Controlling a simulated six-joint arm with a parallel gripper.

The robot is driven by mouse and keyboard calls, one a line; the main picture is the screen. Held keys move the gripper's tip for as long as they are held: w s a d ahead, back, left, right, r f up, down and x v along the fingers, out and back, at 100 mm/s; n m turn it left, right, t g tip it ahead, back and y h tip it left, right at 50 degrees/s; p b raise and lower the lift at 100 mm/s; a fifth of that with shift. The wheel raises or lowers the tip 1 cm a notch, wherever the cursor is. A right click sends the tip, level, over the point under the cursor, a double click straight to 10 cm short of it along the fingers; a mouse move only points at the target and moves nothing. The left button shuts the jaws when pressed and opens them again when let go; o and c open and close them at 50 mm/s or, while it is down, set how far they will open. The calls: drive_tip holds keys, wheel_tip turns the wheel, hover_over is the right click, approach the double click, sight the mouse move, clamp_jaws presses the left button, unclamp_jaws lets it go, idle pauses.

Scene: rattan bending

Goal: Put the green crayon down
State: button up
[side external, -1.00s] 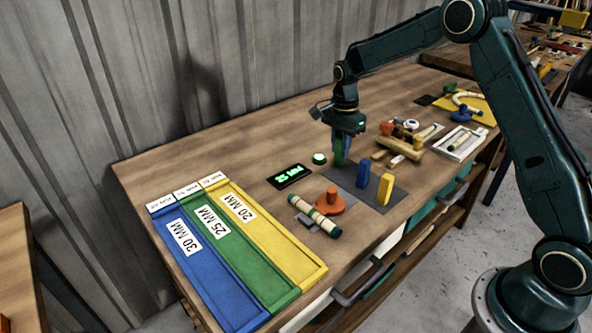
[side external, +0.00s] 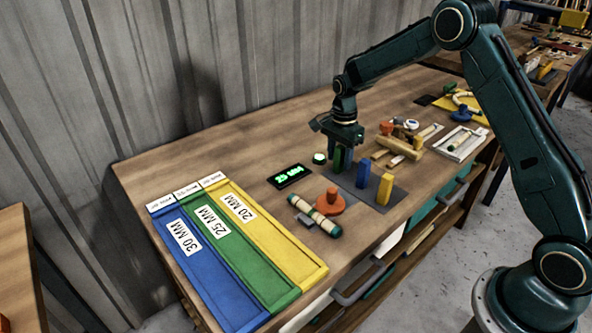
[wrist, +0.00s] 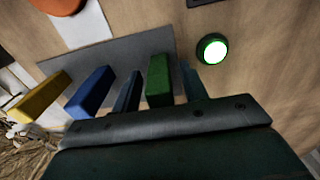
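The green crayon (side external: 338,158) is an upright green block at the far end of a grey mat (side external: 397,196). It also shows in the wrist view (wrist: 159,80), standing between my two fingers with a gap on each side. My gripper (side external: 343,156) is open around it and low over the mat. The fingers also show in the wrist view (wrist: 161,88). The crayon's base is partly hidden in the side view.
A blue block (side external: 362,175) and a yellow block (side external: 385,189) stand in a row beside the green one. A round green-lit button (side external: 320,158) and a display (side external: 290,176) lie left. An orange piece (side external: 331,202) and banded rod (side external: 315,216) lie nearer the trays.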

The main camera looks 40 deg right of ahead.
drive_tip(key=shift+r, duration=0.1)
wheel_tip(320, 180, up, 12)
drive_tip(key=shift+f, duration=0.1)
idle(0.7)
idle(0.5)
drive_tip(key=s+a+r+n+t, duration=0.1)
drive_tip(key=s+a+r+n, duration=0.25)
drive_tip(key=s+r, duration=0.35)
drive_tip(key=s+a+r+n+t, duration=0.25)
drive_tip(key=s+r+n, duration=0.3)
drive_tip(key=s, duration=0.35)
drive_tip(key=s+a+f+n+t, duration=0.1)
drive_tip(key=s+n, duration=0.3)
drive_tip(key=s, duration=0.5)
drive_tip(key=s+a+n+t, duration=0.1)
drive_tip(key=s+a+n, duration=0.1)
drive_tip(key=s+n, duration=0.3)
drive_tip(key=s, duration=0.4)
drive_tip(key=shift+s+a+f, duration=0.15)
drive_tip(key=shift+a+f, duration=0.2)
drive_tip(key=shift+f, duration=0.05)
